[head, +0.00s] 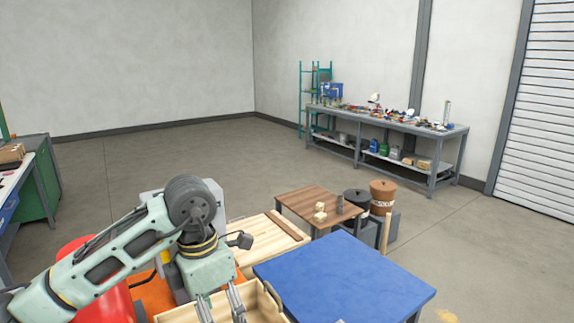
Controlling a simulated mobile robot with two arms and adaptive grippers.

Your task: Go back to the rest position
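My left arm comes in from the lower left, bends at a dark grey joint and drops to its wrist. My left gripper (221,306) hangs below the wrist over a light wooden open box (262,303) at the bottom edge. Two grey finger parts show apart, but their tips are cut off by the frame. I see nothing held between the visible parts. My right gripper and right arm are not in view.
A blue-topped table (345,275) stands right of the box. Behind are a pale slatted wooden surface (268,240) and a brown table (310,203) with small blocks. A red rounded body (105,305) lies under my arm. A cluttered workbench (440,131) stands far back; the middle floor is clear.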

